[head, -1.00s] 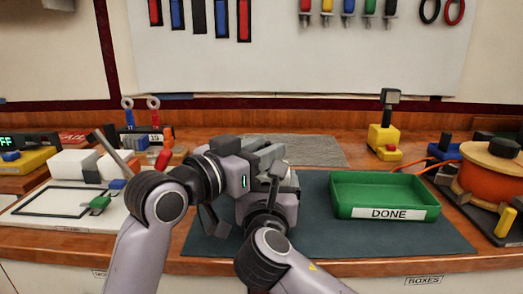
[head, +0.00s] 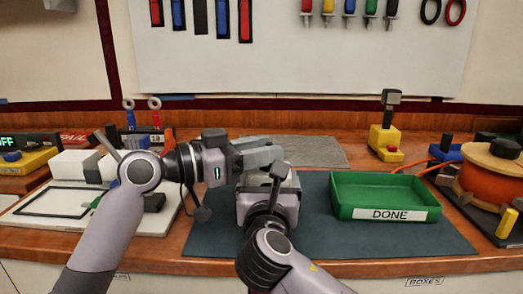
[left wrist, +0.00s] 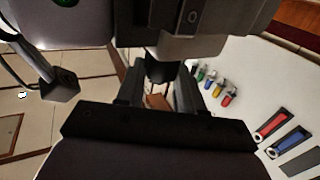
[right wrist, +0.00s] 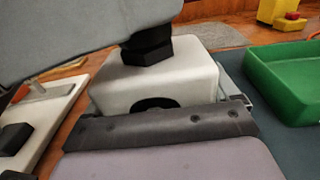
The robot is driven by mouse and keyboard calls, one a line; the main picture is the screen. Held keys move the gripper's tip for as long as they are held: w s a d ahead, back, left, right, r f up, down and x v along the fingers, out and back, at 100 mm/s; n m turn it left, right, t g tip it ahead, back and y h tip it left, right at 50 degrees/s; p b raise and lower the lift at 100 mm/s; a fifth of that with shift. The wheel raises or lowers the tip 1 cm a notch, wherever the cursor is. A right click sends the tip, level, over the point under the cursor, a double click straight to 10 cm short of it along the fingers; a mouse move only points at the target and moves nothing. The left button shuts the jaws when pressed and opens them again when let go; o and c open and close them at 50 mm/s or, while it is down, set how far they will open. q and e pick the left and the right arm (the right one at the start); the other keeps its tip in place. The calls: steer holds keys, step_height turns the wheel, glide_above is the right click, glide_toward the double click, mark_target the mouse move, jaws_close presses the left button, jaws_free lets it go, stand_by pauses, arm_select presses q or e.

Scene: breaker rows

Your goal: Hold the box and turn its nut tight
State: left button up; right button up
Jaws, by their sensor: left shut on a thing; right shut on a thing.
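The light grey box (right wrist: 180,82) stands upright on the dark mat, with a black nut (right wrist: 148,50) on its top. In the head view the box (head: 291,182) is mostly hidden behind my grippers. My right gripper (head: 268,200) is shut on the box from the front, and its dark jaw edge shows along the box in the right wrist view. My left gripper (head: 264,155) reaches in level from the left above the box, shut on the nut. The nut (left wrist: 158,70) shows between its fingers in the left wrist view, partly hidden.
A green tray marked DONE (head: 390,214) stands right of the box on the dark mat (head: 325,240). A white board (head: 40,223) with parts lies at the left. An orange cable reel (head: 488,178) and a yellow tool (head: 384,140) stand to the right.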

arm_select(q)
steer(key=shift+w+f+m+g+h, duration=0.15)
steer(key=shift+m+g+h, duration=0.15)
steer(key=shift+m+g, duration=0.45)
steer(key=shift+a+g+h, duration=0.1)
steer(key=shift+g+h, duration=0.2)
steer(key=shift+g, duration=0.25)
steer(key=o, duration=1.1)
steer(key=shift+c, duration=0.2)
steer(key=shift+r, duration=0.2)
step_height(320, 180, up, 10)
steer(key=shift+f, duration=0.1)
steer(key=shift+a, duration=0.1)
